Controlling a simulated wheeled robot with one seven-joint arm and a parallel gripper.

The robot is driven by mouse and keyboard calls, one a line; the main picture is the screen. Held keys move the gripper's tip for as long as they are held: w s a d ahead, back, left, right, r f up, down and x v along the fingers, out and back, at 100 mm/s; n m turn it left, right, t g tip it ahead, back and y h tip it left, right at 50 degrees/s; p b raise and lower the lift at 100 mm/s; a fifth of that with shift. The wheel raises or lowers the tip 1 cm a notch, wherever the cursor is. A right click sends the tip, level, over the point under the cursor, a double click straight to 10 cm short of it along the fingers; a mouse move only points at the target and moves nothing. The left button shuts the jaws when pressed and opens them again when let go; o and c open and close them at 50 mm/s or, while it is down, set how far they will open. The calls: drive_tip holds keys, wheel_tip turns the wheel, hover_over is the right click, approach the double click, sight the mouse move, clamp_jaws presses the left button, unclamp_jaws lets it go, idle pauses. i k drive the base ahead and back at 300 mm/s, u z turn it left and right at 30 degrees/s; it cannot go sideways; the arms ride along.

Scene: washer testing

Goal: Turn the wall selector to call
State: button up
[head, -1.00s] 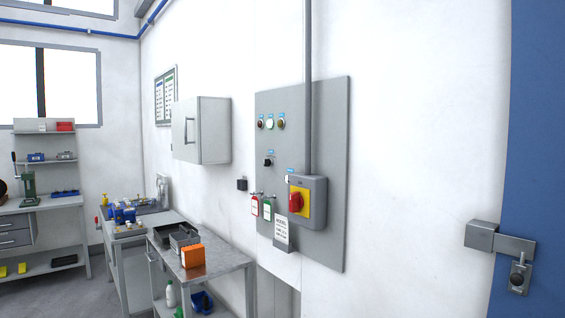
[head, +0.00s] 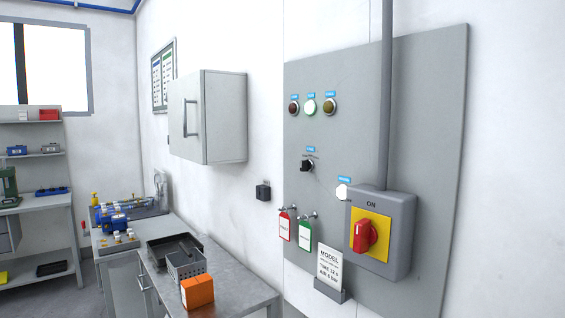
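A small black selector knob (head: 307,166) sits on the grey wall panel (head: 435,120), below a row of round lamps and under a small blue label. Its markings are too small to read. My gripper is not in view.
A grey box with a red rotary switch (head: 365,235) on a yellow plate, marked ON, juts from the panel. Red (head: 285,226) and green (head: 305,235) tags hang beside it. A wall cabinet (head: 222,115) and a bench with an orange box (head: 197,292) stand left.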

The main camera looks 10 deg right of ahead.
sight(305, 165)
drive_tip(key=u, duration=0.7)
drive_tip(key=i, duration=1.35)
drive_tip(key=u, duration=0.85)
